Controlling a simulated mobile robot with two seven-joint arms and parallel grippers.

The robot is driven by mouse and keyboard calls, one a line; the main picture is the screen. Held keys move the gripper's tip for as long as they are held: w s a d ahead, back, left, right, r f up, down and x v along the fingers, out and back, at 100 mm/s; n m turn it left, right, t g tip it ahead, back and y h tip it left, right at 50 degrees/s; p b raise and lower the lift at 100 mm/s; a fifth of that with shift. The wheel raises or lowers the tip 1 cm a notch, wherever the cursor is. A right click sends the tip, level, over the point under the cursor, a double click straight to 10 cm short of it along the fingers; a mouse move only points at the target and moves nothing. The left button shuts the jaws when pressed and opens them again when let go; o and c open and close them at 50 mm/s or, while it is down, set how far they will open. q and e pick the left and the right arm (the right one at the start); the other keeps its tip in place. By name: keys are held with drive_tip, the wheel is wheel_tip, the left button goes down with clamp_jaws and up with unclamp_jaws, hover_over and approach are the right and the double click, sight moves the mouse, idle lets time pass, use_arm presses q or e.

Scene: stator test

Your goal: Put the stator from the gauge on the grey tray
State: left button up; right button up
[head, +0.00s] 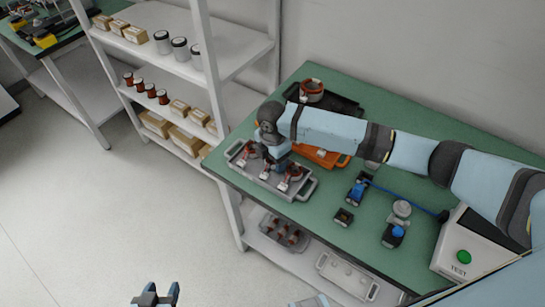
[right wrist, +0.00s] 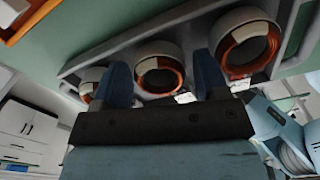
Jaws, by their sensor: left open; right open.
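The grey tray (head: 308,190) lies at the front left of the green table. It holds three stators in a row; in the right wrist view they are a left stator (right wrist: 91,76), a middle stator (right wrist: 160,76) and a right stator (right wrist: 262,48), each a pale ring with copper winding. My right gripper (head: 275,157) is over the tray, open, its fingers on either side of the middle stator; I cannot tell whether they touch it. My left gripper (head: 157,292) is open and empty, low in front of the table. No stator shows clearly in a gauge.
A black tray (head: 345,104) with a copper-wound part (head: 312,88) stands at the back. An orange tray (head: 338,160) is partly behind my right arm. Blue-and-black devices (head: 358,190) (head: 393,236) and a test box (head: 462,245) stand to the right. Shelves are left.

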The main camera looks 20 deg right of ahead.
drive_tip(key=shift+r+p, duration=2.55)
drive_tip(key=shift+p, duration=0.2)
drive_tip(key=o, duration=0.6)
drive_tip(key=shift+c, duration=0.2)
drive_tip(key=shift+f, duration=0.1)
drive_tip(key=shift+r, duration=0.3)
wheel_tip(320, 180, up, 13)
drive_tip(key=shift+r+b, duration=0.15)
drive_tip(key=shift+b, duration=0.2)
